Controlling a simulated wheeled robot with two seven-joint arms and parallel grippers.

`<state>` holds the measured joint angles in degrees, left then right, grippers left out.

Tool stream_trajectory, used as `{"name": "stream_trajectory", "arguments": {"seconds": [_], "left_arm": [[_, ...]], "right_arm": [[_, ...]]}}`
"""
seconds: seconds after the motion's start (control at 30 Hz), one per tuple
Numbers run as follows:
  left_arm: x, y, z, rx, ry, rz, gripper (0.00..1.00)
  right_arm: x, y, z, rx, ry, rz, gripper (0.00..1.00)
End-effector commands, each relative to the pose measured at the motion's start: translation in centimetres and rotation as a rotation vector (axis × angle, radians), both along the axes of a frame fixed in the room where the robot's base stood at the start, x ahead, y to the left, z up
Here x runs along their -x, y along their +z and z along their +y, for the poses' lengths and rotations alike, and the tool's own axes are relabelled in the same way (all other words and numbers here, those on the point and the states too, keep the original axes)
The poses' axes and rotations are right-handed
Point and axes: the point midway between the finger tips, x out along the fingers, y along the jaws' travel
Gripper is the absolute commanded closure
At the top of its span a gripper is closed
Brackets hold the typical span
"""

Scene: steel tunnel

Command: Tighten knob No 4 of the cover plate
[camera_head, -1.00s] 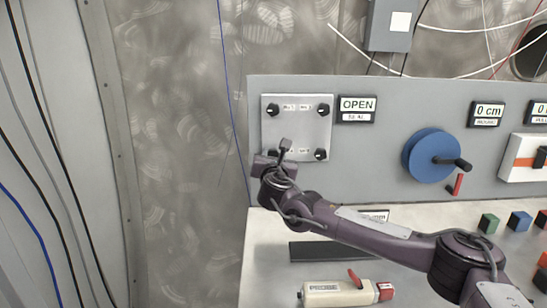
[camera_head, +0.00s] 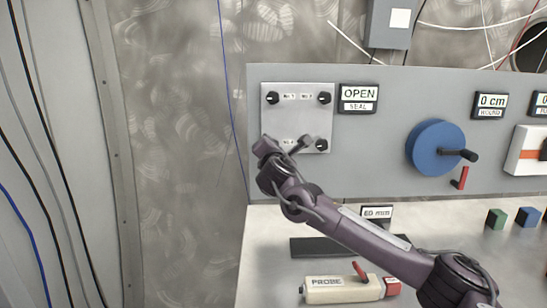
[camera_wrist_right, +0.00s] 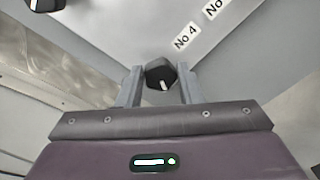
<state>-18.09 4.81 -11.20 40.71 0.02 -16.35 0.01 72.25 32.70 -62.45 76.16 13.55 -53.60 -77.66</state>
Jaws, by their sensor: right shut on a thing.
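The pale square cover plate (camera_head: 298,112) is on the grey panel, with black knobs at its corners. The top left knob (camera_head: 272,98), top right knob (camera_head: 324,98) and bottom right knob (camera_head: 321,146) show. My right gripper (camera_head: 276,150) covers the bottom left corner in the head view. In the right wrist view, the black knob No 4 (camera_wrist_right: 160,73), with a white line, sits between the fingers of my right gripper (camera_wrist_right: 159,88), beside the label No 4 (camera_wrist_right: 186,37). The gripper is shut on this knob. My left gripper is not in view.
The OPEN sign (camera_head: 358,98) is right of the plate. A blue wheel (camera_head: 432,148) with a black handle is farther right. A probe (camera_head: 340,289) and a dark strip (camera_head: 318,248) lie on the bench below my arm. Small coloured blocks stand at the right.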

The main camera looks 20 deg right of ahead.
Motion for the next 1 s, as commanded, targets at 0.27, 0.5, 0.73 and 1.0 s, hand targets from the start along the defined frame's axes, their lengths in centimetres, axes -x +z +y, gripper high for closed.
{"name": "stream_trajectory", "arguments": {"seconds": [0.27, 0.5, 0.73, 1.0], "left_arm": [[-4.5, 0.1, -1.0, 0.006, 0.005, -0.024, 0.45], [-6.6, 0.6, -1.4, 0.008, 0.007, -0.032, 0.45], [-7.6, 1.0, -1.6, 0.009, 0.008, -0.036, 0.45], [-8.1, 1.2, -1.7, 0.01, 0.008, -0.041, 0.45]], "right_arm": [[0.0, -0.5, 0.0, -0.257, 0.0, -0.073, 0.9], [0.0, -0.5, 0.0, -0.475, 0.0, -0.134, 0.9], [0.0, -0.4, 0.0, -0.666, -0.001, -0.188, 0.9], [0.0, -0.5, -0.1, -0.828, -0.001, -0.236, 0.9]]}}
